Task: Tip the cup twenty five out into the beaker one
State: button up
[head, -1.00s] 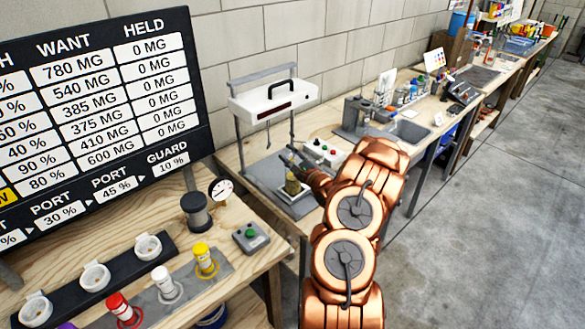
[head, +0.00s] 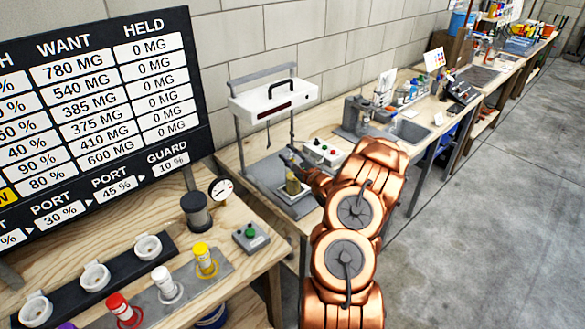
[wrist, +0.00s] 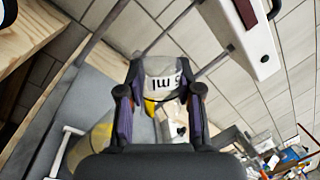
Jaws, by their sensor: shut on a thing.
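My gripper (wrist: 158,100) is shut on a pale, translucent cup (wrist: 160,68). Its printed label, of which "5 ml" can be read, appears upside down in the wrist view. A yellow patch shows at the cup's lower edge between the fingers. In the head view my gripper (head: 306,170) is at the hanging-frame station, close beside a yellowish vessel (head: 293,188), probably the beaker. A yellowish rounded surface (wrist: 92,148) also shows at lower left in the wrist view, partly hidden. I cannot tell whether anything is pouring.
A white box with a black handle (head: 272,100) hangs on posts above the grey plate. A white control box with buttons (head: 322,152) stands close behind my gripper. A sink bench lies to the right. Capped vials, white cups and a gauge (head: 221,190) occupy the near bench.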

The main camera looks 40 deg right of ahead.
jog(key=shift+a+f+n+b, duration=0.15)
jog(key=shift+n+b, duration=0.2)
jog(key=shift+n, duration=0.25)
jog(key=shift+a+f+n+b, duration=0.1)
jog(key=shift+n+b, duration=0.2)
jog(key=shift+n, duration=0.3)
jog(key=n+b, duration=0.2)
jog(key=shift+w+a+f+n+g+y, duration=0.1)
jog(key=shift+a+f+n+g+y, duration=0.2)
jog(key=shift+a+f+g+y, duration=0.1)
jog(key=shift+n+b, duration=0.5)
jog(key=shift+b, duration=0.2)
jog(key=shift+r, duration=0.2)
jog(key=shift+a+f+n, duration=0.1)
jog(key=shift+n, duration=0.2)
